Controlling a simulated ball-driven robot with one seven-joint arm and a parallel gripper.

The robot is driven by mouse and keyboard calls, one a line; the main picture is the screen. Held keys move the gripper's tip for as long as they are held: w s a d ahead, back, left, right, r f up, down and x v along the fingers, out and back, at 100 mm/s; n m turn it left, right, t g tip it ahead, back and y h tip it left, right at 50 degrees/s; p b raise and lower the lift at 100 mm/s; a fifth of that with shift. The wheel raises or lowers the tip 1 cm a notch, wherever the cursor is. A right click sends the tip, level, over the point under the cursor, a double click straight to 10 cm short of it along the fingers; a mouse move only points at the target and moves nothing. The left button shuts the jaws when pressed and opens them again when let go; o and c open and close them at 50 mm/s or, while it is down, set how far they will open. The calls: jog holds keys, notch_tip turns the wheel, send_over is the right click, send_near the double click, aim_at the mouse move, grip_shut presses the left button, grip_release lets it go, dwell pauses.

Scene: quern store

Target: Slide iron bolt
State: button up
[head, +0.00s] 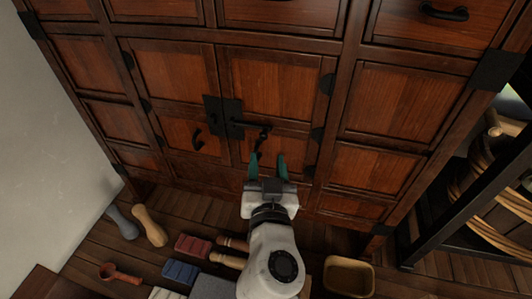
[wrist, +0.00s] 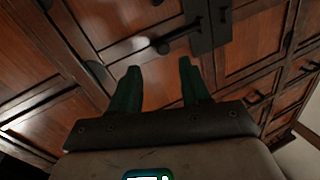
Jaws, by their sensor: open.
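The dark iron bolt (head: 250,126) is on the low right-hand door of a wooden cabinet. It runs sideways from black plates (head: 222,110) at the seam between two closed doors. In the wrist view the bolt (wrist: 180,35) shows as a dark bar with a rounded knob at its left end, and one end meets the black plate (wrist: 196,28). My gripper (head: 268,158) is open, with two green fingers pointing at the cabinet just below the bolt's knob end. In the wrist view the gap of my gripper (wrist: 160,66) is empty, and the bolt lies beyond the fingertips, apparently untouched.
On the floor below are a tan pin-shaped piece (head: 149,225), a red block (head: 193,246), a blue block (head: 180,271) and a wooden bowl (head: 348,276). A dark rack with coiled rope (head: 480,190) stands at right.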

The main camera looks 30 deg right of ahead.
jog(key=shift+b+v, duration=0.4)
jog(key=shift+v, duration=1.8)
jog(key=shift+d, duration=0.1)
jog(key=s+d+f+n+g+y, duration=0.1)
jog(key=s+d+f+g, duration=0.4)
jog(key=f, duration=0.3)
jog(key=s+d+f+n+g+y, duration=0.1)
jog(key=s+d+f+g, duration=0.3)
jog(key=d+f, duration=0.35)
jog(key=s+a+f+n+g+y, duration=0.3)
jog(key=s+f, duration=0.6)
jog(key=s, duration=0.3)
jog(key=n+g+y, duration=0.1)
jog(key=g+y, duration=0.1)
jog(key=y, duration=0.1)
jog(key=shift+s+a+f+n+g, duration=0.25)
jog(key=shift+f+n+g, duration=0.05)
jog(key=shift+n+g, duration=0.1)
